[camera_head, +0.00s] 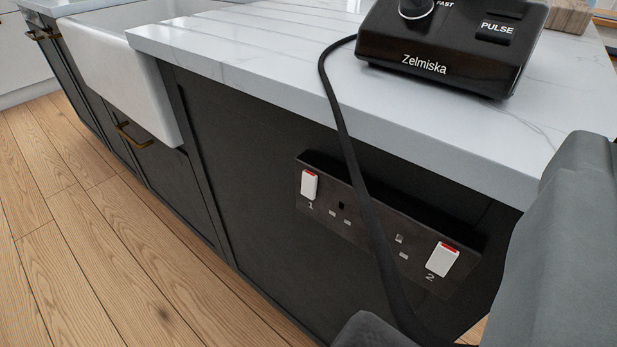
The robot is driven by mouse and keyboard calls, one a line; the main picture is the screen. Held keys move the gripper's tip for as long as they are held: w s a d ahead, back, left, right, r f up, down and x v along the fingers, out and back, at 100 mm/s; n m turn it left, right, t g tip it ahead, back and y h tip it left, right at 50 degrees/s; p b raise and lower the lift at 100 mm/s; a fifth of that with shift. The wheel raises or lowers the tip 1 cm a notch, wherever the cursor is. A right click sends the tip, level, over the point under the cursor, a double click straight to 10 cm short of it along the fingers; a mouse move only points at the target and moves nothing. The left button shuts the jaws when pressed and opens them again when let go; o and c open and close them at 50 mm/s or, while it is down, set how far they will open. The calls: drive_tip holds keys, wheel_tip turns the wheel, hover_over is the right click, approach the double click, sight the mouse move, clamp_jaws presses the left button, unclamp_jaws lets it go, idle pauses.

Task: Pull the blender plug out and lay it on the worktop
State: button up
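The blender base (452,45), black with "Zelmiska" and a PULSE button, stands on the white marble worktop (240,45). Its black cord (352,160) hangs over the worktop edge, crosses the double wall socket (322,200) and runs down to the bottom edge. The plug itself is not visible. Open holes show in socket 1 and in socket 2, with the cord covering part of socket 2. Grey parts of my gripper (470,318) show at right and bottom. The cord runs down towards the space between them; whether they hold anything is hidden.
A white sink (120,75) is set in at left, beside ribbed worktop. Clear worktop lies left of the blender. A wooden block (568,15) stands behind it. Dark cabinet fronts (260,150) drop to the wooden floor (90,240). The worktop edge overhangs the socket.

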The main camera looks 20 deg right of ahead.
idle(0.3)
drive_tip(key=g+y, duration=0.1)
drive_tip(key=y, duration=0.1)
drive_tip(key=shift+g+y, duration=0.4)
hover_over(564, 139)
idle(2.9)
drive_tip(key=shift+f, duration=0.15)
drive_tip(key=shift+f, duration=1.55)
